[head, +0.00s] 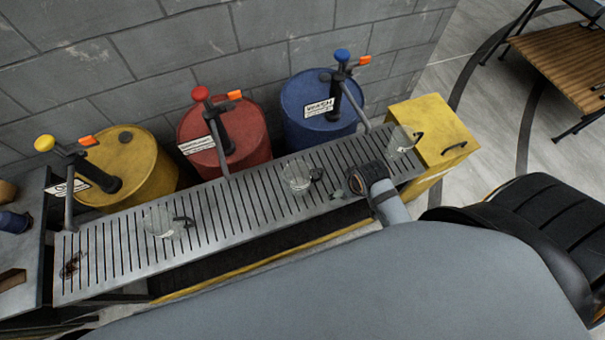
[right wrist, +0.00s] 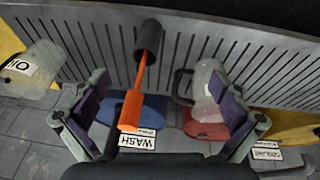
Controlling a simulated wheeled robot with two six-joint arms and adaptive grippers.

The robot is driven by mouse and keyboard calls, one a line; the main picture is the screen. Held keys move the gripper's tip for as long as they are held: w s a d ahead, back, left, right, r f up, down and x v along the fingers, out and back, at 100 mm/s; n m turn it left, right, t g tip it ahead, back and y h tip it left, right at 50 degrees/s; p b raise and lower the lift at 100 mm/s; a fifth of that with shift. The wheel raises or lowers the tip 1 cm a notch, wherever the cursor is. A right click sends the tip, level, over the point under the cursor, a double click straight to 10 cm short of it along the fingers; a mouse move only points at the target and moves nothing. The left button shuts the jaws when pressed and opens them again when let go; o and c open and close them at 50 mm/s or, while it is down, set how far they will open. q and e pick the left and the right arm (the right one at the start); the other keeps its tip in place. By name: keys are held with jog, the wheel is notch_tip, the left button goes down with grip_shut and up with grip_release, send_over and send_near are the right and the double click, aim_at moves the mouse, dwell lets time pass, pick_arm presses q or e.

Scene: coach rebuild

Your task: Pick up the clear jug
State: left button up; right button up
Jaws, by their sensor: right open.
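Three clear jugs with dark handles stand on the slatted metal shelf (head: 240,205) in the head view: one at left (head: 160,221), one in the middle (head: 298,178) and one at right (head: 400,143). My right gripper (right wrist: 163,88) is open and empty. In the head view its wrist is over the shelf between the middle and right jugs, and its fingers are mostly hidden. In the right wrist view, one clear jug (right wrist: 206,78) is partly behind the right finger. Another labelled jug (right wrist: 36,68) is beyond the left finger. My left gripper is not in view.
Yellow (head: 133,165), red (head: 243,137) and blue (head: 310,112) drums with pump taps stand behind the shelf. An orange tap lever (right wrist: 132,100) appears between my right fingers in the wrist view. A yellow box (head: 432,130) is at the shelf's right end.

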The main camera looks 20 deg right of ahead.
notch_tip(320, 180, up, 7)
jog(key=w+a+n+p, duration=0.1)
jog(key=a+n+p, duration=0.1)
jog(key=w+a+f+n+y, duration=0.35)
jog(key=w+a+n, duration=0.25)
jog(key=w, duration=0.2)
jog(key=a+p+x, duration=0.1)
jog(key=x, duration=0.8)
jog(key=shift+y+p, duration=0.4)
jog(key=shift+y, duration=0.05)
jog(key=c, duration=1.5)
